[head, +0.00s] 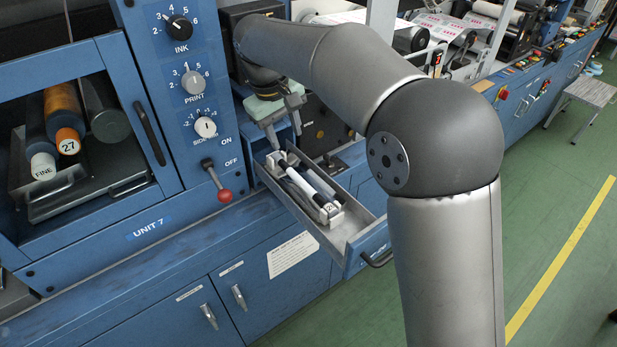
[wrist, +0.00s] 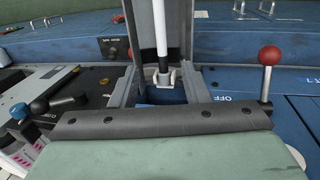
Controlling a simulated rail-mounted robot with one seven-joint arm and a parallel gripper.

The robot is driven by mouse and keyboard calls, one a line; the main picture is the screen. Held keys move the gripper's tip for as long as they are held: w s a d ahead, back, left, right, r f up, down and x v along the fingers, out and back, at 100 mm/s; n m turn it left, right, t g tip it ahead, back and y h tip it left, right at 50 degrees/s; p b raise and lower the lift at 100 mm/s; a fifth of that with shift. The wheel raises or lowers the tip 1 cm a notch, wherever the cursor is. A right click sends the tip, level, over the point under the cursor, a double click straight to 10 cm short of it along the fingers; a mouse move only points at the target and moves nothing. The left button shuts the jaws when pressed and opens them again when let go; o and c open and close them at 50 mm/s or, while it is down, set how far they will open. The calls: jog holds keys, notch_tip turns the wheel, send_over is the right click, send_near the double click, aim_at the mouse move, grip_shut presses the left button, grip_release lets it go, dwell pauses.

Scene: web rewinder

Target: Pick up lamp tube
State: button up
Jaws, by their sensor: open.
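The lamp tube (head: 300,184), a slim white tube, lies in a small holder with pale end blocks inside the open drawer (head: 350,233). A dark tube (head: 319,182) lies beside it. In the wrist view the white tube (wrist: 161,30) runs away from me, its near end at a pale notched block (wrist: 164,77). My gripper (head: 284,138) is open and empty, above the drawer's back end near the holder's far end. Its grey fingers stand apart on either side of the tube's line in the wrist view. I cannot tell the exact gap to the tube.
A red-knobbed lever (head: 218,183) stands left of the drawer. A blue cabinet face with dials (head: 194,82) rises behind it. The drawer's front part is bare. A blue ledge (head: 150,262) and green floor (head: 560,215) are clear.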

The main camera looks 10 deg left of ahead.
aim_at(297, 176)
jog(key=f, duration=0.4)
jog(key=w+d+f+p, duration=0.1)
jog(key=f, duration=0.4)
jog(key=w+f+p, duration=0.1)
jog(key=f, duration=0.3)
jog(key=shift+d+f, duration=0.3)
jog(key=shift+f, duration=0.1)
grip_shut()
